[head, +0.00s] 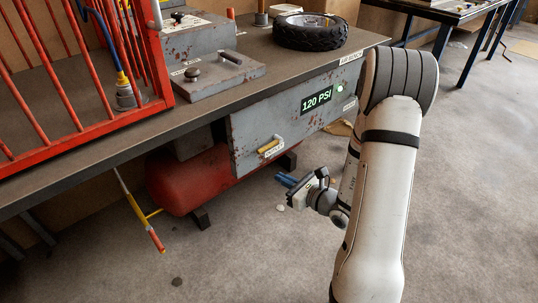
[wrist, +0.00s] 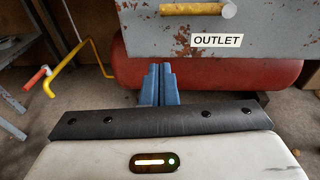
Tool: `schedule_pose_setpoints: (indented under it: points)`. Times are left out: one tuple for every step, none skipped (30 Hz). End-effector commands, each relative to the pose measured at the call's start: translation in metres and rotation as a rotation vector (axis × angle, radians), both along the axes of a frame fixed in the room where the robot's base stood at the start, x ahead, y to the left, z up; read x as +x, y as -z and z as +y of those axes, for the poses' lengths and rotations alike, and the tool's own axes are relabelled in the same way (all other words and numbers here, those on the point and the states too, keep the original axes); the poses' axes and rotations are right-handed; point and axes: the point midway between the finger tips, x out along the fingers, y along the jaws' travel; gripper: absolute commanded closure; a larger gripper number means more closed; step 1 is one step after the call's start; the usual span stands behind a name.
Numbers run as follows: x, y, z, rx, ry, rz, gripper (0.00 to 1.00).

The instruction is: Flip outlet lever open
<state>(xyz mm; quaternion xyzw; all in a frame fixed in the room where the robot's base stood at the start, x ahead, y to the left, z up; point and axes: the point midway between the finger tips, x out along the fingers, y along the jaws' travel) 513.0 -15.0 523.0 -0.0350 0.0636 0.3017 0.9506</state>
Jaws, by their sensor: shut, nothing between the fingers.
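The outlet lever (head: 270,147) is a short yellow handle on the lower part of the grey panel (head: 250,122), above a label reading OUTLET. In the wrist view the yellow lever (wrist: 192,9) lies horizontally at the top, with a round grey end at its right, and the OUTLET label (wrist: 217,41) is below it. My gripper (head: 284,180) has blue fingers and is below and to the right of the lever, apart from it. In the wrist view its fingers (wrist: 159,72) are together with nothing between them, below the panel's lower edge and in front of the red tank.
A red tank (head: 190,178) sits under the bench. A yellow pipe with a red grip (head: 157,240) sticks out to its left. The panel display (head: 317,99) reads 120 PSI. A tire (head: 310,32) and a red cage (head: 75,120) are on the bench. Floor in front is open.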

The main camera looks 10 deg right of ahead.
Motion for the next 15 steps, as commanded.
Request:
schedule_pose_setpoints:
  points:
    - [0.002,0.004,-0.008,0.011,0.037,0.008,1.00]
    - [0.003,0.005,-0.011,0.016,0.054,0.009,1.00]
    - [0.004,0.007,-0.015,0.021,0.072,0.011,1.00]
    - [0.005,0.008,-0.017,0.024,0.082,0.013,1.00]
    - [0.005,0.008,-0.018,0.025,0.088,0.014,1.00]
    - [0.006,0.009,-0.019,0.027,0.093,0.014,1.00]
    - [0.006,0.009,-0.020,0.026,0.096,0.014,1.00]
    - [0.006,0.009,-0.020,0.027,0.096,0.015,1.00]
    - [0.006,0.009,-0.020,0.026,0.096,0.014,1.00]
    - [0.006,0.009,-0.020,0.026,0.096,0.014,1.00]
    - [0.006,0.009,-0.020,0.026,0.095,0.014,1.00]
    - [0.006,0.009,-0.020,0.026,0.095,0.014,1.00]
    - [0.006,0.009,-0.020,0.026,0.095,0.014,1.00]
    - [0.006,0.009,-0.019,0.026,0.095,0.014,1.00]
    - [0.006,0.009,-0.019,0.026,0.094,0.014,1.00]
